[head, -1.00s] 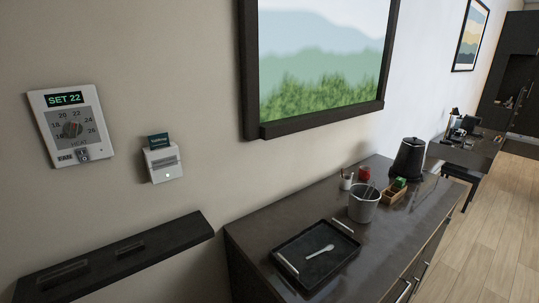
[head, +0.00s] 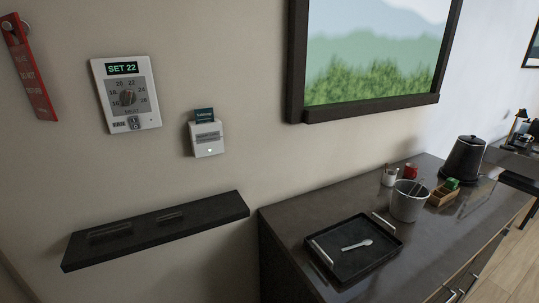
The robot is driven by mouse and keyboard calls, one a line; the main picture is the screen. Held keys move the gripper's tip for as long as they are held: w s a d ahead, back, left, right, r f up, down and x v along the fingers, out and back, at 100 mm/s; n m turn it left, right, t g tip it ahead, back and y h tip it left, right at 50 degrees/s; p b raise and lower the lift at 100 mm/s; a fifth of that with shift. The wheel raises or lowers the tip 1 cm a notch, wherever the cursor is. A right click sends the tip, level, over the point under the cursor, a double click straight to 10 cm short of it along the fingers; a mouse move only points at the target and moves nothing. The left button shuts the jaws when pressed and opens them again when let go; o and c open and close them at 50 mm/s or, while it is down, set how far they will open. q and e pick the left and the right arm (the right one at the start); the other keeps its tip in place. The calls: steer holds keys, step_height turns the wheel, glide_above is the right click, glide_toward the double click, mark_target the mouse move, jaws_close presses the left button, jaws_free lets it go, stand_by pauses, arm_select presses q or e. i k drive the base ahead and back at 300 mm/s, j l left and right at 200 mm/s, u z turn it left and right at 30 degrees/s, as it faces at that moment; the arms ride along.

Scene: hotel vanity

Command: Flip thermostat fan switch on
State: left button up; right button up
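The thermostat (head: 150,107) is a white wall panel at the upper left in the head view. Its green display reads SET 22, and a round dial (head: 127,98) sits below it. The fan switch (head: 134,123) is a small rocker at the panel's lower edge, beside a small label that appears to read FAN. The switch is too small to tell which way it is set. Neither of my grippers shows in the head view.
A card holder (head: 207,139) with a dark green card is on the wall right of the thermostat. A black shelf (head: 215,208) juts out below both. A red door hanger (head: 30,75) hangs at far left. The dark counter (head: 300,222) bears a black tray (head: 347,270), bucket (head: 407,203) and kettle (head: 462,160).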

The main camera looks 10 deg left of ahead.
mark_target(134, 121)
steer(key=u, duration=1.2)
